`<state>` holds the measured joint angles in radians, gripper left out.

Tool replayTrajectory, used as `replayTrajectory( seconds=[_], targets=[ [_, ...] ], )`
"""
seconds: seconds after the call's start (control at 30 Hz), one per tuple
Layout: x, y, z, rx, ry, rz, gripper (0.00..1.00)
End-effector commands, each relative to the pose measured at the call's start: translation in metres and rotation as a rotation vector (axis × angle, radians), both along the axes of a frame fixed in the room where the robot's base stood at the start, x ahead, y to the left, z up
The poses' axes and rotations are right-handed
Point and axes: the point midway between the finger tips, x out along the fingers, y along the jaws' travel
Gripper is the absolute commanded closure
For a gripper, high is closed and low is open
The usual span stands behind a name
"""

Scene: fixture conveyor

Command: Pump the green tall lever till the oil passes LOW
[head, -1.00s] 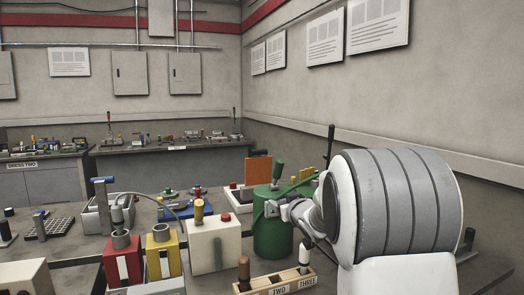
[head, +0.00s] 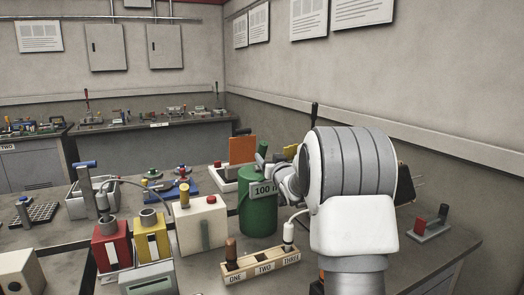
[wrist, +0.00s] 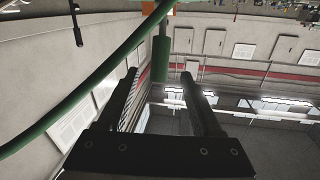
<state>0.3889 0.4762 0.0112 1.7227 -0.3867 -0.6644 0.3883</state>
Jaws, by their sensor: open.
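A green drum (head: 257,218) stands on the bench in the head view, with a part-hidden "100" label (head: 264,190) near its top. A green lever grip (head: 261,152) rises above it. My gripper (head: 280,172) is at the drum's top, mostly hidden by my wrist. In the wrist view my open gripper (wrist: 160,75) has the green lever grip (wrist: 160,58) in line with the gap between its fingers. I cannot tell whether the grip is inside the gap or beyond it. A curved green tube (wrist: 85,90) passes left of the fingers. No oil level reading is legible.
A cream box (head: 200,228), red box (head: 112,248) and yellow box (head: 152,240) stand left of the drum. A wooden block (head: 262,266) labelled ONE, TWO, THREE is in front. An orange panel (head: 242,149) stands behind. Bare bench (head: 445,250) lies at the right.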

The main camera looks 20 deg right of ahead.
Motion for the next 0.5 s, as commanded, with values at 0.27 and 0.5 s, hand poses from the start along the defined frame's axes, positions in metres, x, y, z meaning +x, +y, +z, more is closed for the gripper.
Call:
replayTrajectory(
  seconds=[0.27,0.5],
  targets=[
    [0.043,-0.006,0.000,0.000,0.000,0.001,0.33],
    [0.070,-0.010,0.000,0.000,0.001,0.001,0.33]
  ],
)
